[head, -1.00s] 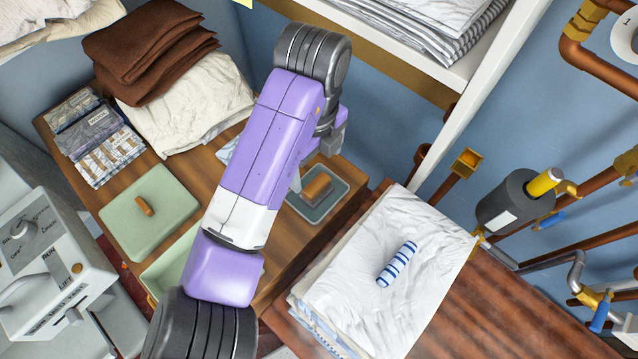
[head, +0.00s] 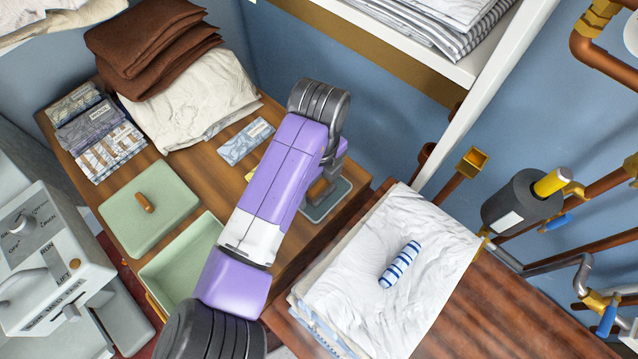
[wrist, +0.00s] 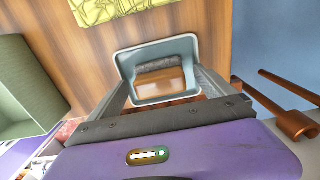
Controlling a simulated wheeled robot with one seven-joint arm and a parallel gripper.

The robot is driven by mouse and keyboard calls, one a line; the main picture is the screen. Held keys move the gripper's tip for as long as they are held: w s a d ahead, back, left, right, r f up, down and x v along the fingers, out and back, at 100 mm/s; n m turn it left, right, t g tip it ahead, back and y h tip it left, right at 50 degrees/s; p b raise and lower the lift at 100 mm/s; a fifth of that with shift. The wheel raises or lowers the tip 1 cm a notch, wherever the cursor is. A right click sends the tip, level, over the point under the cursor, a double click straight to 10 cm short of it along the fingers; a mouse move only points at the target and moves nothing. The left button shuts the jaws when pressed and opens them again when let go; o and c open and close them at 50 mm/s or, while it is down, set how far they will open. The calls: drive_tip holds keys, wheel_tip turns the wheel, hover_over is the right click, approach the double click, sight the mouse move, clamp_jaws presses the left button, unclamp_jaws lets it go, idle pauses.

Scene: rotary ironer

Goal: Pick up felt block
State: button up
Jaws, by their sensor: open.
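The felt block (wrist: 160,82) has a brown wooden body with a dark grey strip along its far side. The tray's rim shows in the head view (head: 345,190) at the right end of the wooden table. My gripper (wrist: 163,76) is open over the tray, with a finger toward each side of the block. I cannot tell how high the fingertips are above it. The gripper (head: 320,192) also shows in the head view.
A patterned packet (head: 246,141) lies behind. A blue-striped roll (head: 400,264) lies on folded white cloth (head: 440,250) at right. A white shelf edge (head: 470,100) rises behind.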

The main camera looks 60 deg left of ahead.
drive_tip(key=shift+c, duration=0.4)
drive_tip(key=c, duration=1.4)
drive_tip(key=shift+r, duration=0.1)
wheel_tip(320, 180, up, 20)
drive_tip(key=shift+f+p, duration=0.1)
drive_tip(key=shift+p, duration=0.65)
drive_tip(key=o, duration=0.7)
drive_tip(key=shift+c, duration=0.2)
drive_tip(key=shift+f, duration=0.1)
drive_tip(key=c, duration=0.5)
